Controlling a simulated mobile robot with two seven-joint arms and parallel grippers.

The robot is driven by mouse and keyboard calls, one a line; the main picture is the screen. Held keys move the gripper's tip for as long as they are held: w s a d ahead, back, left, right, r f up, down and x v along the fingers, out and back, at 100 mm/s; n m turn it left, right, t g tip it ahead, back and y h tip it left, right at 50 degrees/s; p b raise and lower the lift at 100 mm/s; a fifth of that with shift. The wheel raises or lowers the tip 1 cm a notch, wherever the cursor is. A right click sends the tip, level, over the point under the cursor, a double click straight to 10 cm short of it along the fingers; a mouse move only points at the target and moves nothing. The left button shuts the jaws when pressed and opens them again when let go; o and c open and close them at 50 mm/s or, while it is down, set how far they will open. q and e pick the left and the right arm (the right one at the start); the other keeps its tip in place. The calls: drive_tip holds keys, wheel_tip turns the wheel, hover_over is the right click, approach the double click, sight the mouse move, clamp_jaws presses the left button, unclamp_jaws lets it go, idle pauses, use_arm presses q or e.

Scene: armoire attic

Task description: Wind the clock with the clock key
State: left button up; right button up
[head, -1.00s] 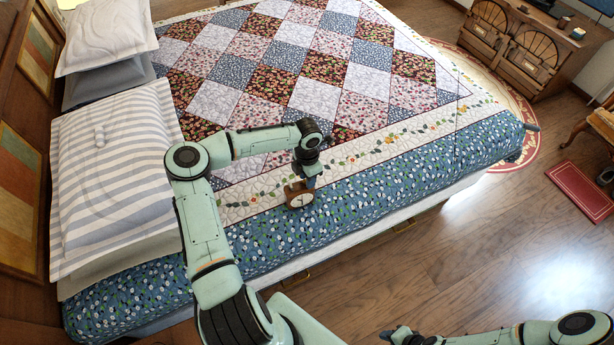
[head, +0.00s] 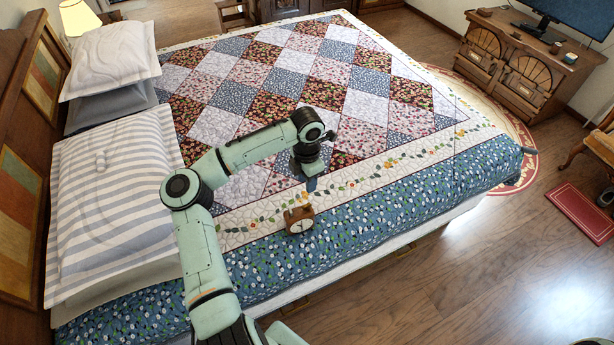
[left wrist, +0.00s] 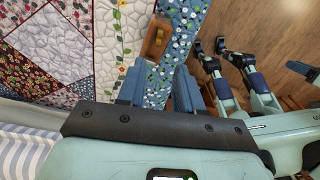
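A small brown wooden clock (head: 299,219) with a white round face stands on the near edge of the bed. Its brown body shows in the left wrist view (left wrist: 155,40), beyond my fingertips. My left gripper (head: 311,184) points down above and slightly behind the clock, apart from it. In the left wrist view the two blue fingers (left wrist: 158,78) are spread, with only quilt visible between them. I cannot make out the clock key in either view. My right arm shows in the left wrist view, but its finger state is unclear.
The bed's patchwork quilt (head: 345,72) is mostly clear. A wooden cabinet (head: 520,65) stands at the back right. Open floor (head: 470,265) lies right of the bed.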

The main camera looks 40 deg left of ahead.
use_arm(q)
drive_tip(key=shift+r, duration=0.7)
